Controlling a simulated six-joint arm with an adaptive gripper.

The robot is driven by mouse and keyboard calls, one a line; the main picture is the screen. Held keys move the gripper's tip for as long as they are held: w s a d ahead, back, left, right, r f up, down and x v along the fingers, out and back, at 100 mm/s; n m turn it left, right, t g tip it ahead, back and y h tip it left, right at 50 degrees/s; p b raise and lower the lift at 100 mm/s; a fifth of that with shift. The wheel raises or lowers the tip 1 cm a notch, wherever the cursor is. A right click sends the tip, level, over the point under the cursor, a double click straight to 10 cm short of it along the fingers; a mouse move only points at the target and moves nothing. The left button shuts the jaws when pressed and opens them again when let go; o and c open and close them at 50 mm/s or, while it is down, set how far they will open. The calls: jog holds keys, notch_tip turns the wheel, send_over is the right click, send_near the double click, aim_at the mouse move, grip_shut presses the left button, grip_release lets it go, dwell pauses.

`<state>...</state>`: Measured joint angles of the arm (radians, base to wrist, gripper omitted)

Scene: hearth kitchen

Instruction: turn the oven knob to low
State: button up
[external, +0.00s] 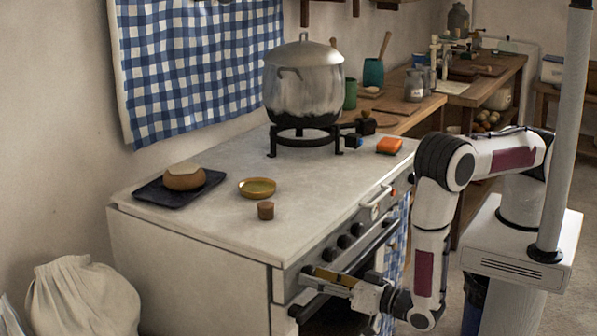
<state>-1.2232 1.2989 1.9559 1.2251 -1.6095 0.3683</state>
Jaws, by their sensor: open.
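The oven front (283,287) faces right, with a row of dark round knobs along its upper panel. My gripper (307,278) is open at the near end of the panel, left of and below these knobs. Its fingers point left toward the oven front. They cover part of the panel, so any knob there is hidden, and contact cannot be told.
A dark oven handle (378,238) runs along the front below the panel, close to my gripper. On the stovetop (225,215) stand a large pot (303,85) on a black burner, a yellow dish (257,188) and a small brown cup (265,210). A checked towel (398,240) hangs in front.

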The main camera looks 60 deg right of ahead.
jog(key=c, duration=1.1)
